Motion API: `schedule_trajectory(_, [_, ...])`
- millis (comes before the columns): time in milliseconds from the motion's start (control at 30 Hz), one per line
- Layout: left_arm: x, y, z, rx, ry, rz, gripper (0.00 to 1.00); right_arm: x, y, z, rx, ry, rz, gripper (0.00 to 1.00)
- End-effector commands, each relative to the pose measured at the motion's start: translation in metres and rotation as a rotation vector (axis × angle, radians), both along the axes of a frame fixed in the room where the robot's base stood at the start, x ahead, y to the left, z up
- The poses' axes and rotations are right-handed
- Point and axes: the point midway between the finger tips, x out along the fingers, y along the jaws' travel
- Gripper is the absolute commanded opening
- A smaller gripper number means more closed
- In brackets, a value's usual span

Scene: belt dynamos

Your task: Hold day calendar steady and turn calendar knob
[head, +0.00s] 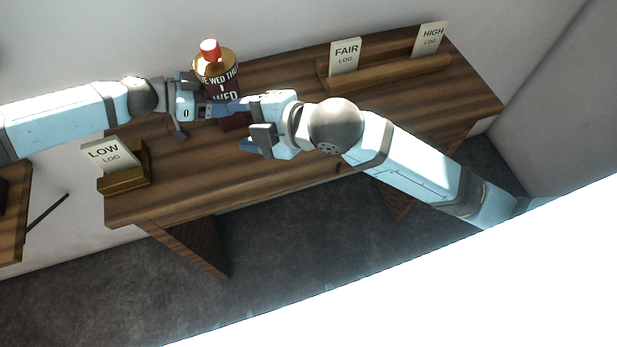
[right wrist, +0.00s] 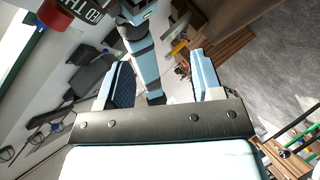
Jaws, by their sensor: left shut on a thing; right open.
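My right gripper (head: 245,125) is open and empty, in front of the calendar and below knob height. In the right wrist view, the calendar (right wrist: 85,10) and knob (right wrist: 30,20) show at top left, outside the open fingers (right wrist: 165,80).
A LOW LOG card stands in a wooden holder (head: 137,180) at the table's left end. FAIR LOG (head: 345,57) and HIGH LOG (head: 429,39) cards stand in a long wooden rack (head: 390,73) at the back right. The tabletop (head: 290,80) between calendar and rack is clear.

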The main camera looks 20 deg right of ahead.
Motion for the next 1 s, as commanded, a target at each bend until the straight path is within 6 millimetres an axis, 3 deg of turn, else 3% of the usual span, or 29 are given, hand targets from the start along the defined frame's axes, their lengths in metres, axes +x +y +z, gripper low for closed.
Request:
schedule_trajectory(700, [0.000, 0.001, -0.001, 0.001, 0.000, 0.001, 0.27, -0.044, -0.058, -0.100, 0.462, 0.741, -0.532, 0.60])
schedule_trajectory(1000, [0.000, 0.000, 0.000, 0.001, 0.000, 0.001, 0.27, -0.064, -0.079, -0.130, 0.566, 0.915, -0.695, 0.60])
